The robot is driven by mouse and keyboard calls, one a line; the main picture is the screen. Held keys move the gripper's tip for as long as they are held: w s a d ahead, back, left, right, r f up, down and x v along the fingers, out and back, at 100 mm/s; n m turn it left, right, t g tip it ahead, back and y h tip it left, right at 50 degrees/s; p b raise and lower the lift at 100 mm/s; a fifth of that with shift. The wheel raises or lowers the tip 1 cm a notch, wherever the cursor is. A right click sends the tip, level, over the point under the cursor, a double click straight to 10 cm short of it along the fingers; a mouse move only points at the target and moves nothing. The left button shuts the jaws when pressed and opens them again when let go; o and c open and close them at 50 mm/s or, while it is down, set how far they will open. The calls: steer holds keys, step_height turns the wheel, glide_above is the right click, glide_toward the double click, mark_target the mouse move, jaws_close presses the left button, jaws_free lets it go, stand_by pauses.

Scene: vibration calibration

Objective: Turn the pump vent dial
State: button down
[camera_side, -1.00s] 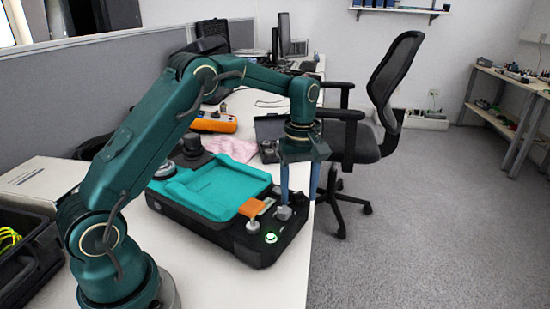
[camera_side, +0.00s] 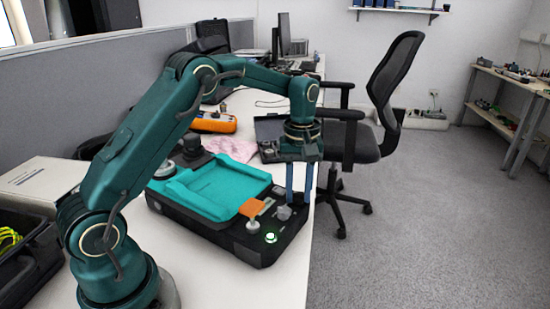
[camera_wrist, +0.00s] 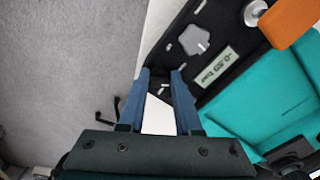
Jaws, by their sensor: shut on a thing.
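The black pump unit (camera_side: 215,232) with a teal top (camera_side: 215,187) lies on the white table. My gripper (camera_side: 298,203) points down over its far right corner, and its blue fingers are closed in on a small dark part there, which I take to be the vent dial. That part is mostly hidden by the fingers. In the wrist view my gripper (camera_wrist: 161,74) has the dark part (camera_wrist: 163,88) between its fingers. A grey knob (camera_wrist: 194,40) stands apart from the fingers, beside a small display (camera_wrist: 215,67); it also shows in the side view (camera_side: 284,213).
The unit also has an orange block (camera_side: 252,208), a silver knob (camera_side: 252,226) and a green-lit button (camera_side: 270,237). An orange device (camera_side: 214,123) and a pink cloth (camera_side: 232,148) lie behind. An office chair (camera_side: 370,130) stands right of the table.

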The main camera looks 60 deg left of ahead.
mark_target(297, 193)
steer(key=m, duration=0.4)
steer(key=shift+a+m, duration=0.1)
steer(key=shift+m, duration=0.2)
steer(key=m, duration=0.3)
steer(key=shift+m, duration=0.4)
steer(key=m, duration=0.3)
steer(key=shift+a, duration=0.1)
steer(key=shift+m, duration=2)
steer(key=shift+r, duration=0.1)
steer(key=c, duration=0.6)
jaws_free()
steer(key=shift+r, duration=2.55)
